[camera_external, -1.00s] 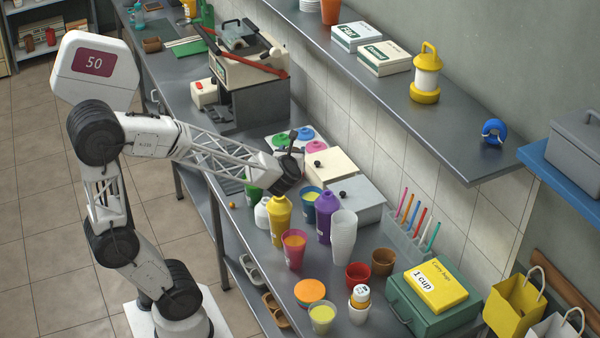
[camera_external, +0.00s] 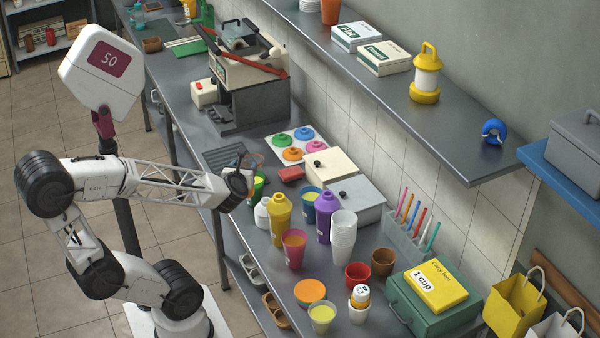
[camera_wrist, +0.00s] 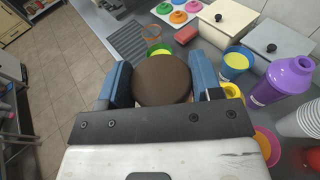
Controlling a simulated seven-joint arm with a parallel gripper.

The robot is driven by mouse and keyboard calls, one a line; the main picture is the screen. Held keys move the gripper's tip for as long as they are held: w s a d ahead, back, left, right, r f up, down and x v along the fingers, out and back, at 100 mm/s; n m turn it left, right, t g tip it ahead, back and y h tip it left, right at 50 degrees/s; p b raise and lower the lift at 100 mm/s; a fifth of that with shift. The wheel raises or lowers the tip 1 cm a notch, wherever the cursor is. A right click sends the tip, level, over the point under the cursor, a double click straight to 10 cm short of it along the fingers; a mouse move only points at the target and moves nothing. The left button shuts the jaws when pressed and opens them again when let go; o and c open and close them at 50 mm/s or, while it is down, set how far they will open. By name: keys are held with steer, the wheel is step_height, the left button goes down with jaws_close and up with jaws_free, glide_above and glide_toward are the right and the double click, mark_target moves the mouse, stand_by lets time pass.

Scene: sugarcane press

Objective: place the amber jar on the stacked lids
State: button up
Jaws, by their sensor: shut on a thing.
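My gripper (camera_wrist: 160,88) is shut on a jar with a round dark brown lid (camera_wrist: 163,80), held upright between the blue fingers. I take it for the amber jar; its body is mostly hidden below the lid. In the external view my gripper (camera_external: 242,184) is at the bench's near edge, by the green cup (camera_external: 257,186), with a little amber-brown showing at the fingers. A flat orange round piece (camera_external: 310,291), which looks like the stacked lids, lies farther down the bench toward the camera, well apart from my gripper.
A white bottle (camera_external: 263,213), yellow bottle (camera_external: 279,218), pink cup (camera_external: 293,248), purple bottle (camera_external: 326,214) and white cups (camera_external: 342,235) stand between. A yellow-green cup (camera_external: 321,318) and small white jar (camera_external: 359,302) stand beside the orange piece. A tray of coloured knobbed lids (camera_external: 320,151) lies behind.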

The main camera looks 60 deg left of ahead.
steer(key=s+f, duration=0.1)
steer(key=f, duration=0.1)
steer(key=s+f, duration=0.1)
steer(key=f, duration=0.2)
steer(key=s+f, duration=0.1)
steer(key=f, duration=0.2)
stand_by(0.4)
steer(key=shift+w, duration=0.1)
steer(key=w+a+f, duration=0.1)
steer(key=w+a, duration=0.7)
steer(key=w, duration=0.5)
steer(key=shift+w+a+f, duration=0.25)
steer(key=shift+f, duration=0.1)
stand_by(0.4)
steer(key=shift+f, duration=1.65)
steer(key=shift+f, duration=0.15)
